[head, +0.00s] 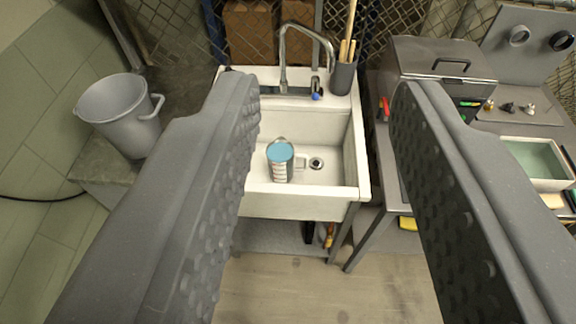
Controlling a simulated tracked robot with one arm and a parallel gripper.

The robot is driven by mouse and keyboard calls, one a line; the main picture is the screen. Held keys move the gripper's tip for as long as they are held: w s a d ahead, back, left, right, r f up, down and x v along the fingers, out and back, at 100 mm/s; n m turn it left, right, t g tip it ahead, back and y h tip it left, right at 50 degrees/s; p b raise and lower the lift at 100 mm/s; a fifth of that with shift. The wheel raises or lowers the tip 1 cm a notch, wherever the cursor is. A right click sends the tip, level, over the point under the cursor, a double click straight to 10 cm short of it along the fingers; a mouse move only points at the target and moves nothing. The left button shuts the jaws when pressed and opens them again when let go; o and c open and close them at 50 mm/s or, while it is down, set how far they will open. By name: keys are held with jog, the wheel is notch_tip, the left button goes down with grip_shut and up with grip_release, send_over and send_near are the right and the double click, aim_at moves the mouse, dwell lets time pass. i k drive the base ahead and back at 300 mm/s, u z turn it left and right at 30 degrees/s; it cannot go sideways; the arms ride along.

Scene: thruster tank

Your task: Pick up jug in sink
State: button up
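A white jug (281,163) with a blue top and a side handle stands in the sink. The white sink (331,193) is straight ahead in the middle of the head view. The jug is left of the round drain. My gripper (322,92) is open, with its two dark grey textured fingers wide apart on either side of the sink. Nothing is between the fingertips, and the jug appears beyond them in the gap.
A faucet (284,62) arches over the back of the sink, beside a dark cup (342,78) of wooden sticks. A grey bucket (122,113) stands on a left ledge. A metal box (440,62) and a bench with a white tray (537,160) are right. The floor in front is clear.

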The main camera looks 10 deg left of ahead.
aim_at(280, 154)
jog(key=z, duration=0.05)
jog(key=i, duration=1)
jog(key=u, duration=0.05)
